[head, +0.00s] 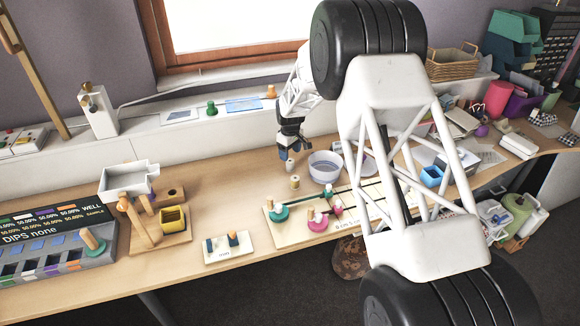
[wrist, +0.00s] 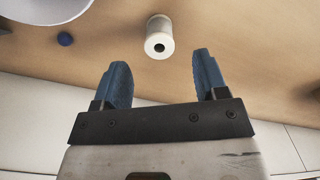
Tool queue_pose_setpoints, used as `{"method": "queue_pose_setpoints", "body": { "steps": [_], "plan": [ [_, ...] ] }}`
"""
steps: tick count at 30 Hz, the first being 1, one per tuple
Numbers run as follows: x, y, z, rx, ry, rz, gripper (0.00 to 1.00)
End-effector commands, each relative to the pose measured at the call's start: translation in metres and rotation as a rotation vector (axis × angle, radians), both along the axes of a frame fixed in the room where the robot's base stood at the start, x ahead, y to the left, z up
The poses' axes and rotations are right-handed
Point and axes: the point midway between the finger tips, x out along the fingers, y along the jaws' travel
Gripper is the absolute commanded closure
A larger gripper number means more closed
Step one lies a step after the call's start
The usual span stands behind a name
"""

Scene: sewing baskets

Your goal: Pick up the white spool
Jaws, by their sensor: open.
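The white spool (wrist: 159,40) stands on the wooden table in the wrist view, its round end with a dark centre hole showing. It lies just beyond the fingertips, about midway between them sideways. In the head view a small pale spool (head: 294,183) with a tan tint stands just below my gripper (head: 289,157). My gripper also shows in the wrist view (wrist: 160,61), with its two blue fingers apart and nothing between them. I cannot tell its exact height above the table.
A white bowl (head: 325,166) stands just right of the spool; a small blue round thing (wrist: 65,39) lies near it. A board with coloured pegs (head: 287,230) lies in front. A wall ledge (head: 170,127) runs behind.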

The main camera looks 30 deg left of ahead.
Motion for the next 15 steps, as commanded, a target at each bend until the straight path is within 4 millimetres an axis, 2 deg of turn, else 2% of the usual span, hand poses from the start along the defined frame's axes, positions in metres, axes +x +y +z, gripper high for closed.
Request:
{"method": "queue_pose_setpoints", "body": {
  "steps": [6, 15],
  "plan": [
    [0.0, 0.0, -0.018, -0.002, 0.001, 0.0, 0.34],
    [0.0, 0.0, -0.02, -0.001, 0.001, 0.0, 0.34]
  ]
}}
